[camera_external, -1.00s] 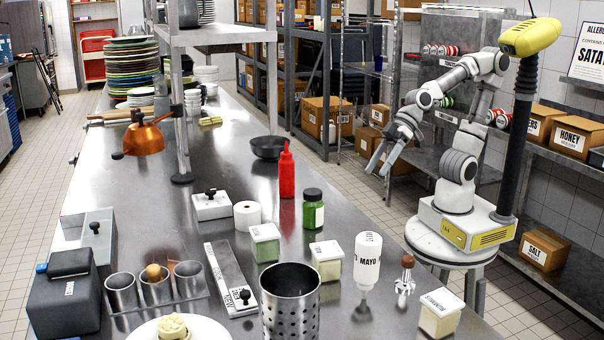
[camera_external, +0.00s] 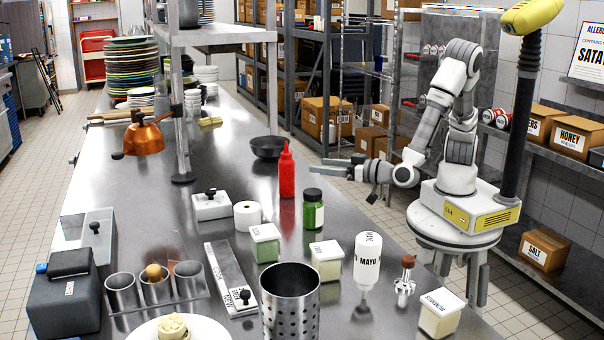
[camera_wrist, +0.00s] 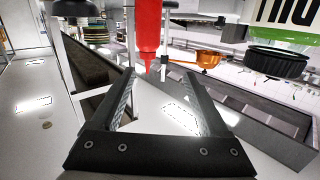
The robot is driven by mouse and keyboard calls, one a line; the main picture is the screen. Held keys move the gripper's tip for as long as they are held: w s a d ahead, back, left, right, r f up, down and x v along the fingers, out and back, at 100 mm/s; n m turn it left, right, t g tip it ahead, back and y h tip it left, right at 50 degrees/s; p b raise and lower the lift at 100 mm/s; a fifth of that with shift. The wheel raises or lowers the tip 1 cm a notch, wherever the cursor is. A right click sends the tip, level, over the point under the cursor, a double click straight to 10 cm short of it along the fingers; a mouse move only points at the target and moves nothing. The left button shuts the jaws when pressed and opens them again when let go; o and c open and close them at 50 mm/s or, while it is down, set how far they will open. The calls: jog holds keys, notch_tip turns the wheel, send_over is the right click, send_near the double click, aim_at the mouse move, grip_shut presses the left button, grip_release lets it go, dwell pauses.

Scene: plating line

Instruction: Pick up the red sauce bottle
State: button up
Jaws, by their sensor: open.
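The red sauce bottle (camera_external: 287,172) stands upright on the steel counter, right of centre in the external view. In the wrist view, the red bottle (camera_wrist: 149,30) shows at top centre, beyond the fingertips and apart from them. My gripper (camera_external: 325,168) is level with the bottle's upper part, to its right, with its fingers pointing left towards it. In the wrist view my gripper (camera_wrist: 158,80) has its fingers spread with nothing between them.
A green-filled jar (camera_external: 313,209) with a dark lid stands close in front of the bottle. A black bowl (camera_external: 268,148) sits behind it. A white roll (camera_external: 247,215) is to the left front. The mayo bottle (camera_external: 367,262) stands nearer the camera.

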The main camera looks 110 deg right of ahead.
aim_at(291, 156)
jog(key=shift+h, duration=0.7)
jog(key=x, duration=0.4)
jog(key=b+x, duration=0.1)
jog(key=x, duration=0.3)
jog(key=s+x, duration=0.1)
jog(key=x, duration=0.2)
jog(key=shift+w+d+r, duration=0.1)
jog(key=shift+w+d, duration=0.15)
jog(key=shift+d, duration=0.45)
jog(key=shift+w+d+b, duration=0.25)
jog(key=shift+d+b, duration=0.05)
jog(key=shift+d, duration=0.2)
jog(key=x, duration=0.4)
jog(key=shift+s+d+f, duration=0.1)
jog(key=shift+d+f, duration=0.1)
jog(key=shift+f, duration=0.1)
grip_shut()
